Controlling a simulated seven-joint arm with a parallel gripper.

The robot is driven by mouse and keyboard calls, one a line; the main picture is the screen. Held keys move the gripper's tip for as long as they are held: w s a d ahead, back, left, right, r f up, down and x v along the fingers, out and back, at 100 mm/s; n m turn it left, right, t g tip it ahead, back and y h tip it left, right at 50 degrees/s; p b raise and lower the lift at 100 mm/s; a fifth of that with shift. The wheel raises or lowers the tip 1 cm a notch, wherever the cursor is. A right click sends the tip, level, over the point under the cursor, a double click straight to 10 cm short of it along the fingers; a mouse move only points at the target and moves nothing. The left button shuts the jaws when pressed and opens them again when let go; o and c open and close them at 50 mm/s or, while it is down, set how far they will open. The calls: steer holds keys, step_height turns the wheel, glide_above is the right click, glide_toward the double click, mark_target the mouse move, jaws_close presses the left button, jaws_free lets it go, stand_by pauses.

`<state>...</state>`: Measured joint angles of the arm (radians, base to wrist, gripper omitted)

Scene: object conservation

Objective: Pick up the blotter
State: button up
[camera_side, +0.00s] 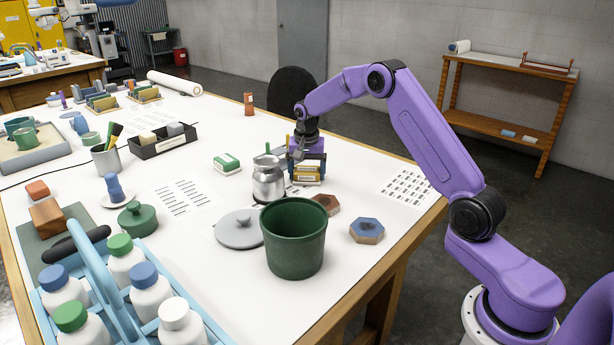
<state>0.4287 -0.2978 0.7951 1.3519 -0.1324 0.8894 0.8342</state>
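My gripper (307,168) points down over the table, behind and to the right of a silver metal can (268,181). Its fingers stand on either side of a small ochre-yellow block with a pale label (307,176), low at the table top. This block may be the blotter, but I cannot tell for certain. Whether the fingers touch it is too small to see. Part of the block is hidden by the fingers.
A green bucket (294,240), a grey lid (240,229) and two hexagonal blocks, one blue-topped (367,230), one brown (326,204), stand in front. A green-and-white block (226,163) lies left. A blue carrier (113,296) with bottles fills the near left.

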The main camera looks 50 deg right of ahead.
mark_target(308, 169)
steer(key=shift+r, duration=0.15)
steer(key=shift+r, duration=0.55)
step_height(308, 169, up, 2)
steer(key=shift+s+r, duration=0.15)
steer(key=shift+r, duration=0.05)
steer(key=s+a+r, duration=0.3)
steer(key=s+r, duration=0.6)
steer(key=s, duration=0.4)
steer(key=shift+s, duration=0.2)
steer(key=shift+a+r, duration=0.1)
